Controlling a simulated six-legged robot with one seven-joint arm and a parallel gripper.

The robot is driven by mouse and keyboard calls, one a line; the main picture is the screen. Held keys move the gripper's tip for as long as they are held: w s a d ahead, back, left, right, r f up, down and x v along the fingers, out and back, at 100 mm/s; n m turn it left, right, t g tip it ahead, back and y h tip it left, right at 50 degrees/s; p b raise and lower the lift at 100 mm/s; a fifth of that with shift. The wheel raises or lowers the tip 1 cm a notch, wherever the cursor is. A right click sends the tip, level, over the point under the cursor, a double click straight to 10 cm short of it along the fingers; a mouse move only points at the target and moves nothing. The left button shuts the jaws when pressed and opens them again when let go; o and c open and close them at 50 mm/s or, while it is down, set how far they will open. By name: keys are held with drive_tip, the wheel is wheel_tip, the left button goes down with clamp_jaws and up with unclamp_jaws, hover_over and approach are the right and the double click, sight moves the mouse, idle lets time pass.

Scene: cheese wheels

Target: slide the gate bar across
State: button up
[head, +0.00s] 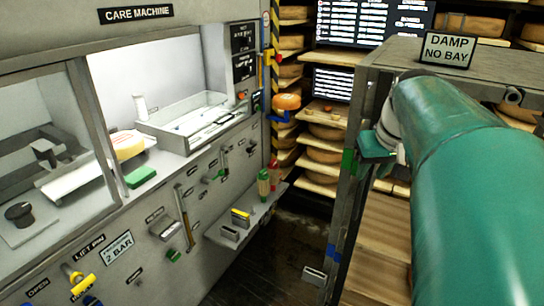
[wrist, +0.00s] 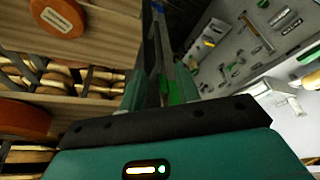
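I cannot pick out the gate bar with certainty. My green gripper (head: 365,160) is at the upper part of this post, at the end of my large green arm. In the wrist view my gripper's fingers (wrist: 160,92) stand apart, with the dark post (wrist: 152,45) running up between or just beyond them. Whether they touch it is hidden.
At the left stands the care machine (head: 60,45), with a windowed chamber, several levers and a small shelf (head: 238,228). Behind are shelves of cheese wheels (head: 325,155) and dark screens. A sign (head: 447,49) stands on the rack. Dark open floor (head: 290,250) lies between machine and rack.

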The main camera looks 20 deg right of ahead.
sight(359, 194)
drive_tip(key=x, duration=1.1)
drive_tip(key=shift+d+f, duration=0.1)
clamp_jaws()
